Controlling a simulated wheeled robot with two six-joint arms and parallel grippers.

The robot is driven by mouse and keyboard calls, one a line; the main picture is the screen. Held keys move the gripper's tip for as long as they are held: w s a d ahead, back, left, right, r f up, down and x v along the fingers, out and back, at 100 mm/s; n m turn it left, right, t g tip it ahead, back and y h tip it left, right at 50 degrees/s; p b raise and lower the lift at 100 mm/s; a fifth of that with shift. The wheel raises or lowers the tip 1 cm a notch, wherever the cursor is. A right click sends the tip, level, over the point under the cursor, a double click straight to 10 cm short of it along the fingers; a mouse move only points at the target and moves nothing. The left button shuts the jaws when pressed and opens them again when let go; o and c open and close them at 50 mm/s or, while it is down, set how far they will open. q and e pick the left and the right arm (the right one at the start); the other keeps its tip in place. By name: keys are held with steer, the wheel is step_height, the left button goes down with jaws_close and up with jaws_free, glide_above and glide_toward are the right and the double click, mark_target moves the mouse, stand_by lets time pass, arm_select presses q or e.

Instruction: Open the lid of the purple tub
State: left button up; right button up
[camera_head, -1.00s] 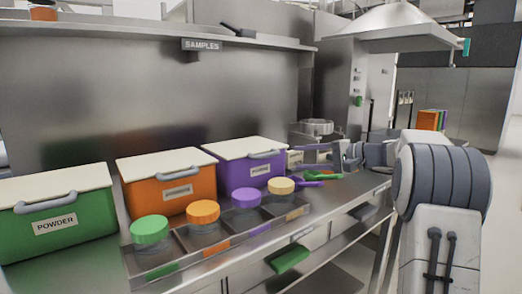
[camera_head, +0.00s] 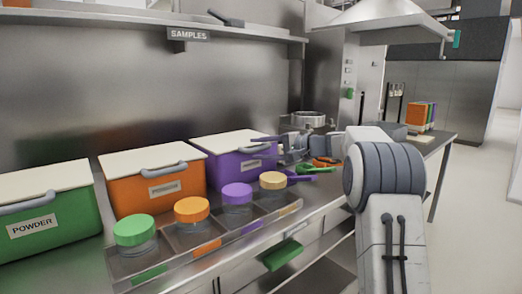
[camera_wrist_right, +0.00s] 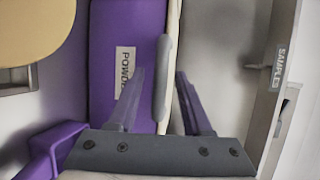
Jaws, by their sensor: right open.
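The purple tub (camera_head: 214,172) stands on the metal counter with its white lid (camera_head: 232,142) closed. My right gripper (camera_head: 266,147) is at the tub's right front, its fingers reaching over the front near the lid handle. In the right wrist view the open fingers (camera_wrist_right: 160,72) lie on either side of the grey lid handle (camera_wrist_right: 161,85), with gaps showing. The tub's purple front (camera_wrist_right: 105,45) and POWDER label also show there. Whether a finger touches the handle cannot be told. My left gripper is not in view.
An orange tub (camera_head: 150,190) and a green tub (camera_head: 60,225) stand to the left. A rack of jars with coloured lids (camera_head: 192,209) sits in front of the tubs. Coloured scoops (camera_head: 315,169) lie to the right. A shelf (camera_head: 120,33) hangs above.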

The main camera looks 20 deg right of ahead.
jaws_close()
stand_by(1.4)
